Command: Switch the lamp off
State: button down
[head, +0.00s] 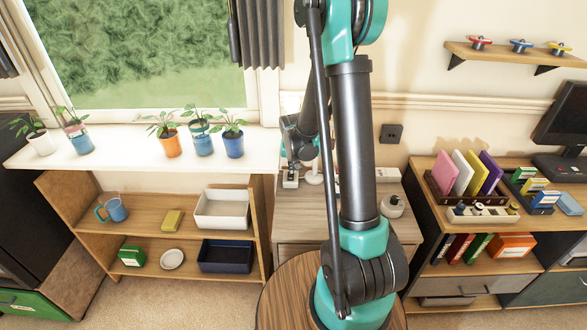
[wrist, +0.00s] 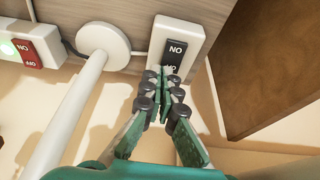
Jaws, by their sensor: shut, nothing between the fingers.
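A white switch box (wrist: 190,38) with a black rocker (wrist: 176,52) marked ON and OFF lies on the wooden surface in the wrist view. My gripper (wrist: 168,78) is shut and empty, its fingertips at the OFF end of the rocker and partly covering it; I cannot tell whether they touch. Beside the box, to the left, is the lamp's white round base (wrist: 103,42) with its white pole (wrist: 72,118). In the head view my gripper (head: 291,166) is low over the wooden cabinet, and my arm hides much of the lamp.
A white power strip (wrist: 28,42) with a red ON/OFF switch and a green light lies left of the lamp base. A brown wooden block-like surface (wrist: 275,65) stands close on the right. The wooden cabinet top (head: 285,215) has bare room in front.

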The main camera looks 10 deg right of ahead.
dwell(0.4)
jog(key=shift+w+f+g, duration=0.2)
jog(key=shift+f+g, duration=0.1)
jog(key=shift+f, duration=0.1)
jog(key=shift+s, duration=0.1)
jog(key=shift+s+a+r, duration=0.1)
jog(key=shift+s+r, duration=0.1)
jog(key=shift+s, duration=0.55)
jog(key=shift+r, duration=0.1)
jog(key=v, duration=1.1)
jog(key=shift+r, duration=0.45)
jog(key=shift+s, duration=0.1)
